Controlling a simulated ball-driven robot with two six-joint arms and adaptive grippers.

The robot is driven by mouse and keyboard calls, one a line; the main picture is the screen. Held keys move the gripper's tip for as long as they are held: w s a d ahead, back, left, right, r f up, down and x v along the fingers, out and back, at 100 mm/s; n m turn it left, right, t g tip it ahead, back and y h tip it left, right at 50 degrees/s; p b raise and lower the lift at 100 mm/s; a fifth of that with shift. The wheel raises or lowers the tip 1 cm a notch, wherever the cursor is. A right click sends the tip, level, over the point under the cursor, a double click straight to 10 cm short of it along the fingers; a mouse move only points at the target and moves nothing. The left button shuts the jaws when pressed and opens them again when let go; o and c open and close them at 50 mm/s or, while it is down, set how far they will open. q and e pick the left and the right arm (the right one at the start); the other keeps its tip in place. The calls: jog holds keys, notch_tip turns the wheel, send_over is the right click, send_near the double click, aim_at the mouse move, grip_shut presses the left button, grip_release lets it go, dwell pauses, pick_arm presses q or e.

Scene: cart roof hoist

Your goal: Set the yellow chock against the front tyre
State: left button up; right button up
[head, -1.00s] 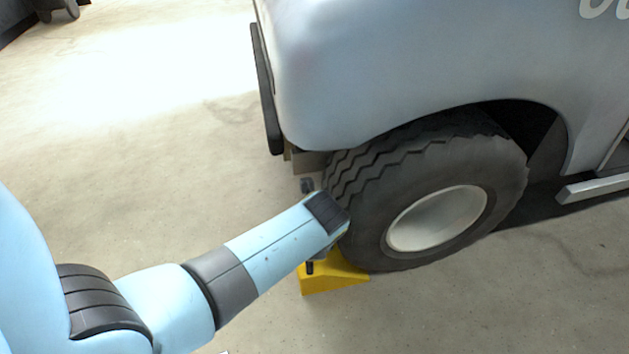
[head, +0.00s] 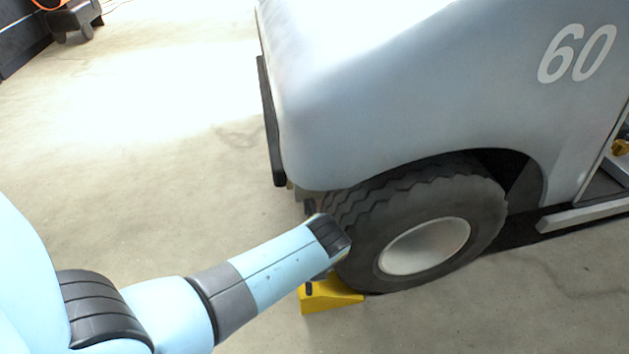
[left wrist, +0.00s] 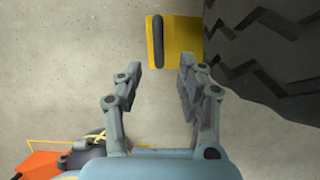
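The yellow chock (head: 335,295) sits on the floor at the foot of the cart's front tyre (head: 368,265). In the left wrist view the chock (left wrist: 182,42), with a black bar on it, has its right edge at the tyre's tread (left wrist: 265,45); I cannot tell if they press together. My left gripper (left wrist: 160,75) is open and empty. Its two fingers are spread, with the chock just beyond their tips. In the head view my left arm mostly hides this gripper. My right gripper is in neither view.
The grey cart body (head: 400,90), marked 60, overhangs the tyre. A side step (head: 585,215) is at the right. An orange and black object (left wrist: 70,160) lies at the lower left of the wrist view. The floor (head: 150,180) left of the cart is clear.

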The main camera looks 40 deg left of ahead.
pick_arm(q)
jog(key=s+d+r+n+h+p, duration=0.1)
jog(key=s+r+n+h, duration=0.2)
jog(key=s+r+n, duration=1.5)
jog(key=s+n, duration=0.1)
jog(key=n, duration=0.6)
jog(key=shift+s+d+n, duration=0.25)
jog(key=shift+d+n, duration=0.05)
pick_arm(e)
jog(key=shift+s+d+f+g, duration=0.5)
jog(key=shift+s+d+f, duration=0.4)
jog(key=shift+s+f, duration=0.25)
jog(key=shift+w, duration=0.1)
